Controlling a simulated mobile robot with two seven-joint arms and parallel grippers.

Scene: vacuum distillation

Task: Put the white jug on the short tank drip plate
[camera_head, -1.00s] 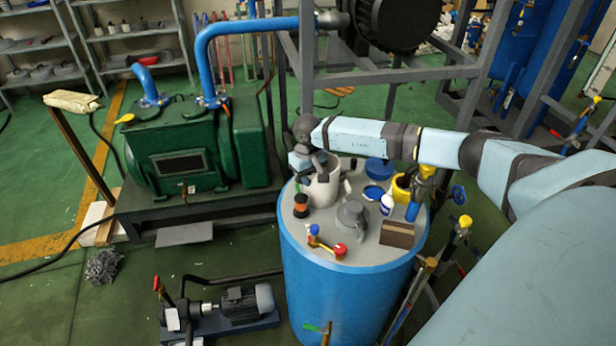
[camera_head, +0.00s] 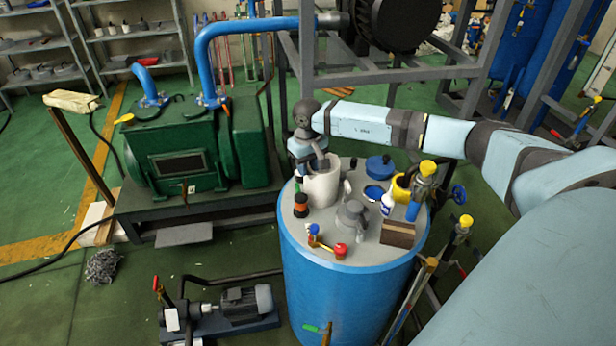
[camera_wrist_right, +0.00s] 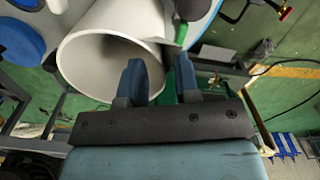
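The white jug (camera_head: 321,187) stands upright on the flat grey top (camera_head: 328,234) of the short blue tank (camera_head: 345,295), near its back left edge. I cannot make out a drip plate apart from this top. My right gripper (camera_head: 322,163) reaches down at the jug's mouth. In the right wrist view, the white jug (camera_wrist_right: 105,50) shows its open mouth, and my right gripper (camera_wrist_right: 160,80) has its two blue fingers apart. One finger overlaps the mouth and the other is outside, with the rim between them; contact is unclear. My left gripper is not in view.
Crowding the tank top are a grey lidded fitting (camera_head: 352,215), an orange-black jar (camera_head: 301,205), a red-capped valve (camera_head: 340,250), a blue lid (camera_head: 380,166), a yellow container (camera_head: 401,187) and a brown box (camera_head: 397,233). A green machine (camera_head: 180,160) stands to the left.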

